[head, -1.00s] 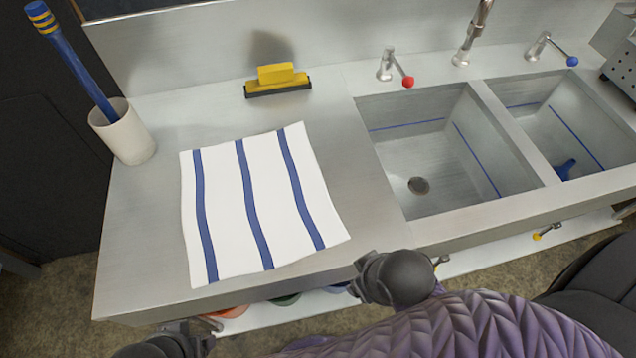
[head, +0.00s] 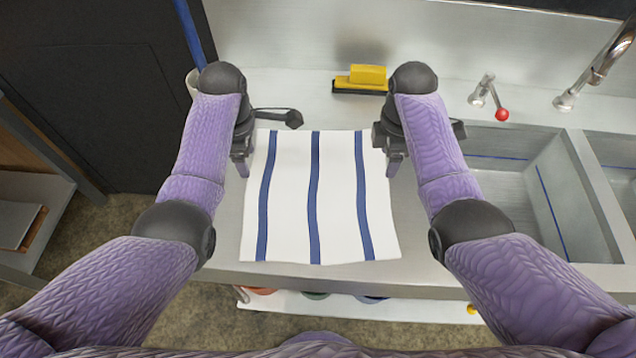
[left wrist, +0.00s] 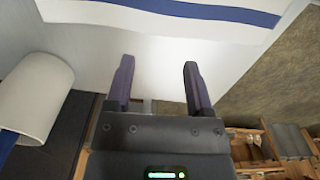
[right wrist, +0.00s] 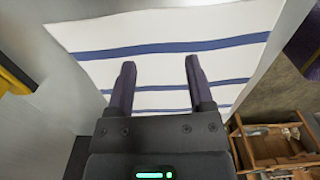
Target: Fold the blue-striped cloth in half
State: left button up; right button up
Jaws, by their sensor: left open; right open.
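The white cloth with blue stripes (head: 337,200) lies spread flat and unfolded on the steel counter, its stripes running from back to front. My left gripper (head: 243,166) is open and empty by the cloth's far left corner. In the left wrist view its fingers (left wrist: 157,85) point at bare counter, with the cloth's edge (left wrist: 190,12) beyond them. My right gripper (head: 394,165) is open and empty by the far right corner. In the right wrist view its fingers (right wrist: 160,85) are over or beside the cloth (right wrist: 190,62); contact cannot be told.
A yellow squeegee (head: 362,78) stands behind the cloth. A cup (head: 193,82) with a blue-handled tool is at the back left, partly hidden by my left arm. The sink basin (head: 520,190) and a red-knobbed tap (head: 490,95) are to the right. The counter's front edge (head: 330,276) is clear.

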aim_at(255, 187)
pick_arm(q)
notch_tip(255, 187, down, 7)
jog(key=shift+r, duration=0.1)
pick_arm(e)
notch_tip(255, 187, down, 7)
jog(key=shift+r, duration=0.1)
pick_arm(q)
jog(key=shift+f, duration=0.45)
pick_arm(e)
jog(key=shift+f, duration=0.45)
pick_arm(q)
jog(key=shift+f, duration=0.25)
pick_arm(e)
jog(key=shift+f, duration=0.25)
pick_arm(q)
jog(key=shift+s+r, duration=0.1)
jog(key=shift+c, duration=0.7)
pick_arm(e)
jog(key=shift+s+r, duration=0.1)
jog(key=shift+c, duration=0.7)
pick_arm(q)
grip_shut()
pick_arm(e)
grip_shut()
